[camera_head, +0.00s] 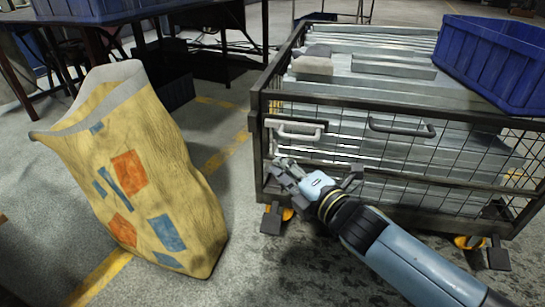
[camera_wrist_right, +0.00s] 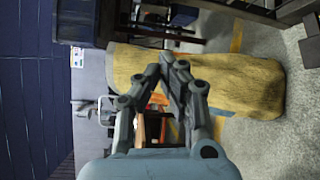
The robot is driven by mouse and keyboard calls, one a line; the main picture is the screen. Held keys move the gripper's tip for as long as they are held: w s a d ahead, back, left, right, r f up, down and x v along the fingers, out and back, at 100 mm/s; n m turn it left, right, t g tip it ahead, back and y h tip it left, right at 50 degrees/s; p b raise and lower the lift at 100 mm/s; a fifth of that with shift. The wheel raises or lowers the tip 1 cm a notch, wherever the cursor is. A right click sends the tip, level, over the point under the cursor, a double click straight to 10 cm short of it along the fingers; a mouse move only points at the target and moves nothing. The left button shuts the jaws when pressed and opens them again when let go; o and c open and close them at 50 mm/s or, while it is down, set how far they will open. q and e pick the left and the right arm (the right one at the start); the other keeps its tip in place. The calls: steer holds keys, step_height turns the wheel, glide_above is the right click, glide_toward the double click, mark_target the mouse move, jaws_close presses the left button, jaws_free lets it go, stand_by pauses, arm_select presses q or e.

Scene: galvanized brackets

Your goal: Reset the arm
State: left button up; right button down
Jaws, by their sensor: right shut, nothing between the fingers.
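My right gripper (camera_head: 288,172) is in front of the near left part of the wire cart (camera_head: 258,130), with its arm coming in from the lower right. In the right wrist view the gripper (camera_wrist_right: 167,62) is shut, its fingertips together and empty. Behind the fingers in that view stands the yellow paper sack (camera_wrist_right: 245,85), apart from them as far as I can tell. In the head view the open-topped sack (camera_head: 150,180) stands on the floor left of the gripper. My left gripper is not in view.
The cart holds galvanized brackets (camera_head: 390,85) and carries a blue bin (camera_head: 490,65) at its right. A table (camera_head: 150,12) with another blue bin (camera_head: 105,8) stands at the back left. Floor (camera_head: 225,150) between sack and cart is free.

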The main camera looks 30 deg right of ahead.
steer(key=shift+s, duration=0.3)
